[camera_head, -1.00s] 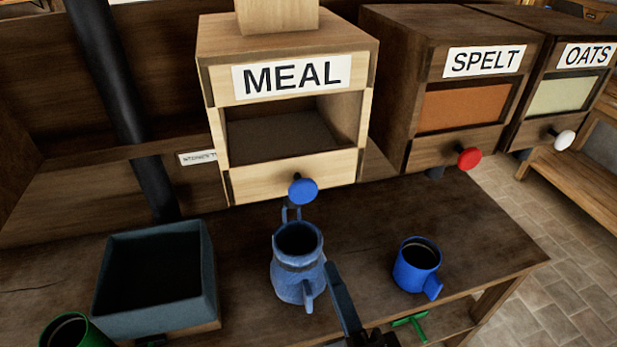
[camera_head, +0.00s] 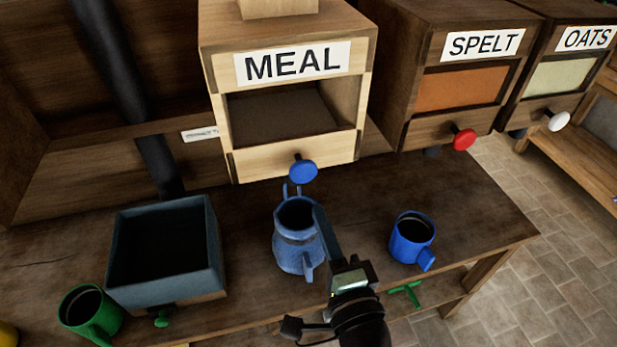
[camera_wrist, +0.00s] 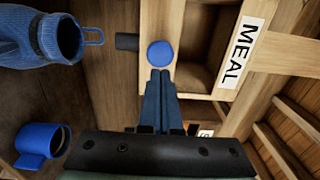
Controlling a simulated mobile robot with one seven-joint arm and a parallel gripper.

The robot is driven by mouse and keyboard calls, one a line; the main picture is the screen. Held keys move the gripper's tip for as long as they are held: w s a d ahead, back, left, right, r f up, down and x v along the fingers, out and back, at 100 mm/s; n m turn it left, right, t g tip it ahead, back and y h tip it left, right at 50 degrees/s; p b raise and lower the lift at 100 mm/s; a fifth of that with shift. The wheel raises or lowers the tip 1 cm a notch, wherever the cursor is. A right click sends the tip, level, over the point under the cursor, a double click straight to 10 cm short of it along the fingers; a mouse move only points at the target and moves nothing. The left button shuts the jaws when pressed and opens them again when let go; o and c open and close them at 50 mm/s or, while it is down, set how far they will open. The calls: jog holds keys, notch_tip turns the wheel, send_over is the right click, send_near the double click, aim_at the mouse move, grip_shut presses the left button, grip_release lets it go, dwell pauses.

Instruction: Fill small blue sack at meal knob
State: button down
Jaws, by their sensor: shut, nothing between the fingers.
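The small blue sack (camera_head: 297,252) stands open-mouthed on the bench below the MEAL bin (camera_head: 292,160). Its mouth looks dark inside, and I cannot tell how full it is. It also shows at the upper left of the wrist view (camera_wrist: 25,40). The blue meal knob (camera_head: 303,172) sticks out of the bin's front, just above the sack. In the wrist view the knob (camera_wrist: 161,53) lies right ahead of my fingertips, beside a dark spout (camera_wrist: 127,42). My gripper (camera_head: 320,213) is shut and empty; its tips (camera_wrist: 160,75) are close to the knob, and contact is unclear.
A blue mug (camera_head: 412,238) stands right of the sack. A dark open box (camera_head: 215,255) and a green mug (camera_head: 90,315) stand to the left. SPELT bin (camera_head: 425,132), with a red knob (camera_head: 464,139), and OATS bin (camera_head: 540,112), with a white knob (camera_head: 558,121), are further right.

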aim_at(302, 172)
jog(key=p+x, duration=0.1)
jog(key=x, duration=0.5)
jog(key=shift+r+p, duration=0.15)
jog(key=shift+p, duration=0.25)
jog(key=shift+x, duration=0.85)
jog(key=shift+b+x, duration=0.3)
jog(key=shift+x, duration=1.2)
jog(key=shift+a, duration=0.1)
jog(key=shift+w+r, duration=0.1)
jog(key=shift+r, duration=0.15)
dwell(0.4)
